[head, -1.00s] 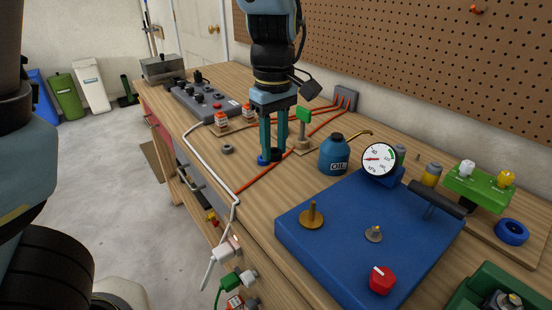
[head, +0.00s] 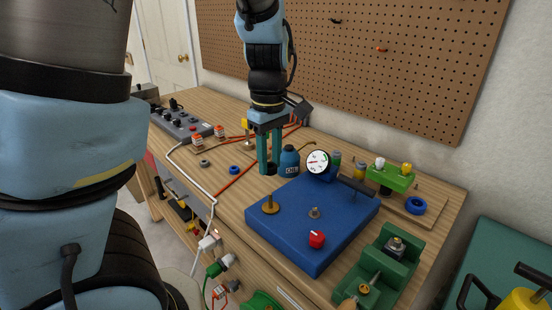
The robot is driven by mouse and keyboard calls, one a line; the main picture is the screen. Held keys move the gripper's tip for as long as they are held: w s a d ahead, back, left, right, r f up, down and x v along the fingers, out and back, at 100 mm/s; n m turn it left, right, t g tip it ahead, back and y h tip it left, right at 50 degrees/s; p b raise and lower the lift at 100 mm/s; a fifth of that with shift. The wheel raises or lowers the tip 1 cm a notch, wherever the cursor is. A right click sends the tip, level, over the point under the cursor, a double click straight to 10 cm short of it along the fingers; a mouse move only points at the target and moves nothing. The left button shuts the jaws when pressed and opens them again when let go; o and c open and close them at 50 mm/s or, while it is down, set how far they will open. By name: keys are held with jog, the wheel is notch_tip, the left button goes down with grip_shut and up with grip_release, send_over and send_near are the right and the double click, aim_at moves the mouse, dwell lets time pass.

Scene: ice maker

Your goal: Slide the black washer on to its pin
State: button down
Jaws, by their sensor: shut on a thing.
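My gripper (head: 269,168) points straight down over the wooden bench, beside the blue oil can. Its teal fingers are shut on a small dark thing low between the tips, which looks like the black washer (head: 270,169). A brass pin (head: 270,203) on a round base stands upright on the blue plate (head: 345,205), nearer the camera than my gripper. A shorter pin (head: 315,213) stands mid-plate. Which pin is the black washer's own, I cannot tell. A blue washer (head: 234,170) and a grey washer (head: 204,163) lie on the bench.
The oil can (head: 290,162) stands close right of my gripper. A dial gauge (head: 317,162) and a black-handled lever (head: 357,186) rise at the plate's back. A red knob (head: 317,239) sits near its front.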

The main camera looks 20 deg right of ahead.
jog(key=b, duration=0.5)
send_over(270, 196)
jog(key=shift+w+f, duration=0.15)
jog(key=shift+f, duration=2)
jog(key=shift+d+f, duration=0.1)
jog(key=shift+f, duration=0.8)
jog(key=shift+f+b, duration=1.25)
jog(key=shift+f, duration=1)
jog(key=shift+c, duration=2.4)
grip_release()
jog(key=shift+r, duration=0.15)
notch_tip(270, 196, up, 10)
jog(key=shift+r, duration=0.25)
